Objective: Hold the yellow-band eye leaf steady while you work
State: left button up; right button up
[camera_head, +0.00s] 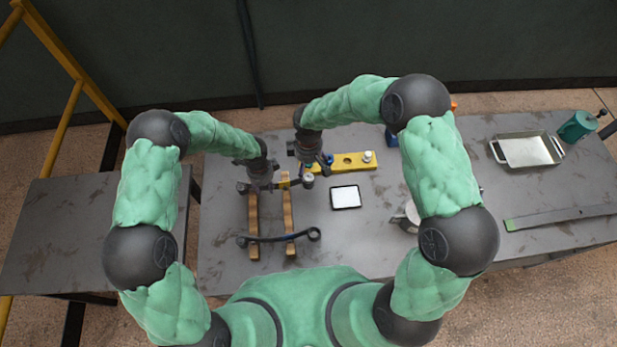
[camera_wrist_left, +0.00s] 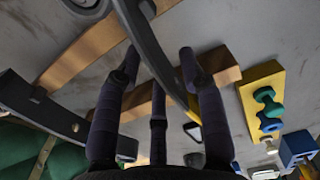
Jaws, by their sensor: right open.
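The yellow-band eye leaf (camera_head: 285,183) is a dark bar with a yellow band, lying across the far ends of two wooden rails (camera_head: 253,225). In the left wrist view the leaf (camera_wrist_left: 150,45) passes between my left gripper's fingers, its yellow band near the fingers. My left gripper (camera_head: 260,187) is over the leaf's left part; its fingertips (camera_wrist_left: 155,68) look spread, with gaps beside the leaf. My right gripper (camera_head: 318,168) is open beside the leaf's right end, near the yellow block. Its fingertips are partly hidden by clutter.
A second dark curved leaf (camera_head: 270,239) with eye ends lies across the near rails. The middle right is fairly clear.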

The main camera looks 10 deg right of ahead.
pick_arm(q)
notch_tip(320, 180, up, 12)
dwell(0.7)
